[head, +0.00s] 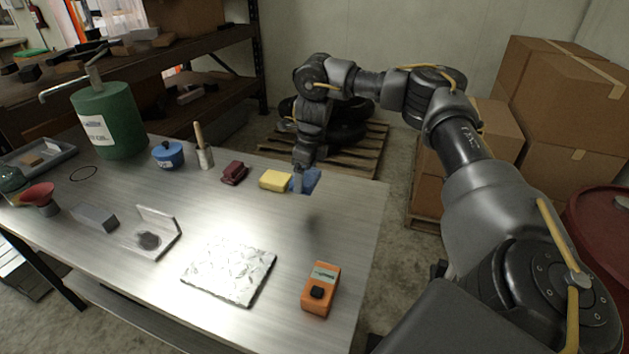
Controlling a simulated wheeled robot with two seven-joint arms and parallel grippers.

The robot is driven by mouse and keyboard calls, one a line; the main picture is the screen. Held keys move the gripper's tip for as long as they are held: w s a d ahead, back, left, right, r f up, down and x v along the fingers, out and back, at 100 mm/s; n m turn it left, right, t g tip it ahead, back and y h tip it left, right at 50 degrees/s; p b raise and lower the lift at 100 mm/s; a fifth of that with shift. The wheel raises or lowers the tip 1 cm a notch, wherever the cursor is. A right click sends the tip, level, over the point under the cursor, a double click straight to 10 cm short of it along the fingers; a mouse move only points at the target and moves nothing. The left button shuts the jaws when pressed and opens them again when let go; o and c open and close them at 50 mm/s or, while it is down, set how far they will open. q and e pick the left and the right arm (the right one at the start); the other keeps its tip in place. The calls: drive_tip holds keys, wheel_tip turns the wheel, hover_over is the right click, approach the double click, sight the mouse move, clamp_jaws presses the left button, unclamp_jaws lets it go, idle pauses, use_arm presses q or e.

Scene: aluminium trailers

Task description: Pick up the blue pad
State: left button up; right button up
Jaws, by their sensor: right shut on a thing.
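The blue pad (311,181) is at the far right corner of the metal table (340,222), just right of a yellow pad (276,180). My right gripper (301,184) points down and is shut on the blue pad; its fingers cover part of the pad's left side. I cannot tell whether the pad is touching the table or slightly above it. My left gripper is not in view.
A dark red pad (234,173), a brush in a holder (204,155), a blue pot (168,155) and a green canister (109,121) stand leftward. A diamond-plate sheet (229,271) and an orange meter (321,288) lie in front. Cardboard boxes (567,95) stand right.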

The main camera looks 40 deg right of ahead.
drive_tip(key=s+a+r+b, duration=0.1)
drive_tip(key=s+a+r, duration=0.1)
drive_tip(key=a+r, duration=0.3)
drive_tip(key=a, duration=0.4)
drive_tip(key=shift+a, duration=0.35)
drive_tip(key=shift+f, duration=0.1)
drive_tip(key=o, duration=0.4)
drive_tip(key=c, duration=0.3)
